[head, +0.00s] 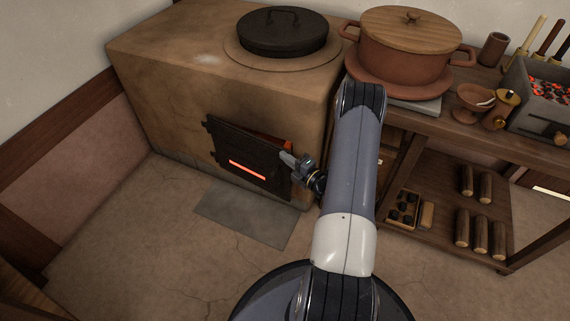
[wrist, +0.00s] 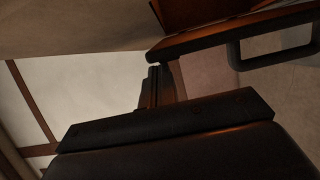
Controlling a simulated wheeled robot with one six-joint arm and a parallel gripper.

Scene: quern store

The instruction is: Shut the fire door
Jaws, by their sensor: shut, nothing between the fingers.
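The fire door (head: 235,157) is a dark iron plate with a glowing red slot, low on the front of the clay stove (head: 185,80). It stands a little open: an orange-lit gap shows along its top right. In the wrist view, a dark edge that looks like the door (wrist: 220,37) crosses the upper right, with a dark loop handle (wrist: 275,52) on it. My gripper (head: 290,160) is shut and empty at the door's right side. Its fingers (wrist: 154,88) appear close to the door edge in the wrist view; I cannot tell whether they touch.
A grey floor plate (head: 245,215) lies below the door. A black lidded pot (head: 283,35) sits on the stove. At right, a wooden shelf (head: 440,185) bears a clay pot (head: 400,65), a box of embers (head: 545,95) and several logs. The floor at left is clear.

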